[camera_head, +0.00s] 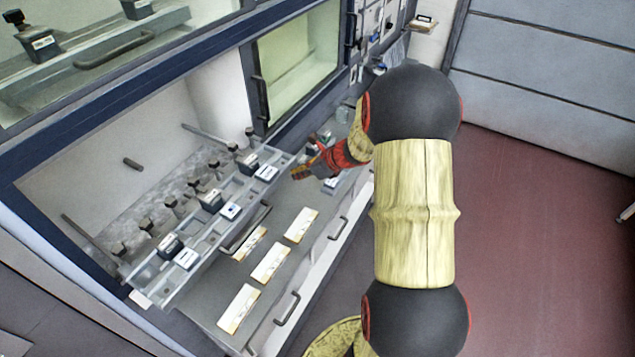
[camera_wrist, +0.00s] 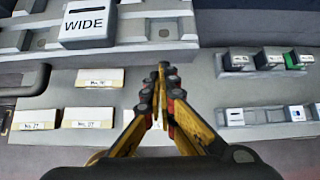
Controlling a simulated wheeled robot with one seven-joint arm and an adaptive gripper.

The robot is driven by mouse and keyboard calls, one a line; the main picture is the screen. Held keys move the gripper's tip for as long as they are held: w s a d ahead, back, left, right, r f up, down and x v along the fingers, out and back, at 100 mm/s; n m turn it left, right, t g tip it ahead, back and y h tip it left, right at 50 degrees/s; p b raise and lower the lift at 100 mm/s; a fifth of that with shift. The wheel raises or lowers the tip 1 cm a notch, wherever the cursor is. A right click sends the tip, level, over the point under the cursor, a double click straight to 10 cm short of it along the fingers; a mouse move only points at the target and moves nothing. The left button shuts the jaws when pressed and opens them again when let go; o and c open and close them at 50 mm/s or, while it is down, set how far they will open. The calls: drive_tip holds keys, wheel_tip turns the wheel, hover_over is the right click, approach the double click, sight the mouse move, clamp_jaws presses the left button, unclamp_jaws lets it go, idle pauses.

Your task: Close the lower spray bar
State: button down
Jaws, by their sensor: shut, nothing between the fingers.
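The lower spray bar (camera_head: 218,226) is a long grey rail with several dark, white-labelled nozzle blocks. It stands out from the open bay, over the grey counter. A dark curved handle (camera_head: 247,232) shows along its front side. In the wrist view the bar (camera_wrist: 130,35) crosses the upper left, with a block marked WIDE (camera_wrist: 88,24) on it; part of the dark handle (camera_wrist: 22,78) shows at the left edge. My gripper (camera_head: 298,173) is shut and empty, just right of the bar's far end. In the wrist view its fingertips (camera_wrist: 163,68) point at the bar's front edge; contact cannot be told.
Several pale labelled cards (camera_head: 270,262) lie on the counter (camera_head: 215,300) in front of the bar. Drawers with handles (camera_head: 287,309) are below. An upper bar (camera_head: 95,75) sits behind glass. Small blocks (camera_wrist: 270,60) stand to the right. The red floor (camera_head: 540,230) is clear.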

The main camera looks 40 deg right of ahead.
drive_tip(key=w+a+p, duration=0.2)
drive_tip(key=w+a, duration=0.2)
drive_tip(key=w, duration=0.8)
drive_tip(key=w+a+p, duration=0.2)
drive_tip(key=w+a, duration=0.2)
drive_tip(key=w, duration=0.7)
drive_tip(key=shift+w+a, duration=0.3)
drive_tip(key=shift+w, duration=0.05)
drive_tip(key=shift+r, duration=0.15)
drive_tip(key=shift+d, duration=0.1)
